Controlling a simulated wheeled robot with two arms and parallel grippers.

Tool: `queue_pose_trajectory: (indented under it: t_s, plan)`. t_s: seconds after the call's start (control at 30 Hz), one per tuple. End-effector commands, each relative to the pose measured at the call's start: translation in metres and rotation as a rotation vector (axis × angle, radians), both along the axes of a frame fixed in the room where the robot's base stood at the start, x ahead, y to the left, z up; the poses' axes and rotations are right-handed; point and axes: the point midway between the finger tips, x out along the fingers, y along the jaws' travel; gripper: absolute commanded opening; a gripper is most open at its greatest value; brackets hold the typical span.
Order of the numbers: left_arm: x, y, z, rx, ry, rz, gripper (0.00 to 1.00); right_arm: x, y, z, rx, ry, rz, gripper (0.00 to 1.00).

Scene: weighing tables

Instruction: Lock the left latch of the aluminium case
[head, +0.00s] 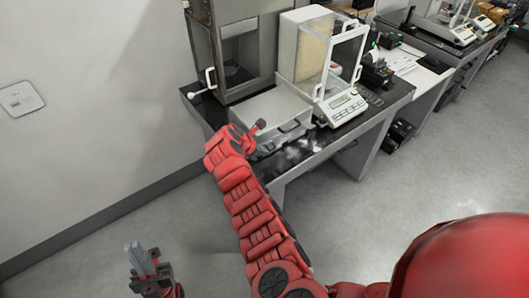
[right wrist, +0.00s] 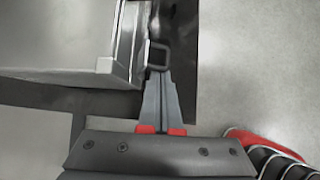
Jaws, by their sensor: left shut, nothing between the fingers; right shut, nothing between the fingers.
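The aluminium case (head: 270,108) stands shut on the dark table, its front facing the table's near edge. My right gripper (head: 260,125) is shut and empty at the left part of the case's front. In the right wrist view its closed fingertips (right wrist: 155,75) are at a dark square loop (right wrist: 157,46), which looks like a latch, on the front of the case (right wrist: 70,35). I cannot tell whether they touch it, or whether the latch is locked. My left gripper (head: 140,260) is shut and empty, low over the floor, far from the case.
A balance with a glass draft shield (head: 335,70) stands right beside the case. A glass-fronted cabinet (head: 235,50) stands behind it. The dark table top (head: 215,112) has a narrow free strip left of the case. A second table with instruments (head: 450,40) is further right.

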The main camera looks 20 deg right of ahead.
Motion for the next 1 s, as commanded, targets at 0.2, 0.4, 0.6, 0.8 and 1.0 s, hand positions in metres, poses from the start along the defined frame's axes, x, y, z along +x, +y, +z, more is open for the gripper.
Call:
queue_pose_trajectory:
  t_s: [0.2,0.4,0.6,0.8,1.0]
  plan:
    - [0.000,0.000,0.003,0.000,0.000,0.000,0.00,0.002,-0.001,0.005,-0.001,-0.002,-0.003,0.00]
    - [0.000,0.000,0.007,0.000,0.000,0.000,0.00,0.004,0.000,0.008,-0.001,-0.003,-0.003,0.00]
    - [0.000,0.000,0.008,0.000,0.000,0.000,0.00,0.006,0.001,0.008,-0.001,-0.003,-0.001,0.00]
    - [0.000,0.000,0.009,0.000,0.000,0.000,0.00,0.006,0.001,0.008,-0.001,-0.003,-0.002,0.00]
    - [0.000,0.000,0.016,0.000,0.000,0.000,0.00,0.006,0.001,0.015,-0.001,-0.004,-0.001,0.00]
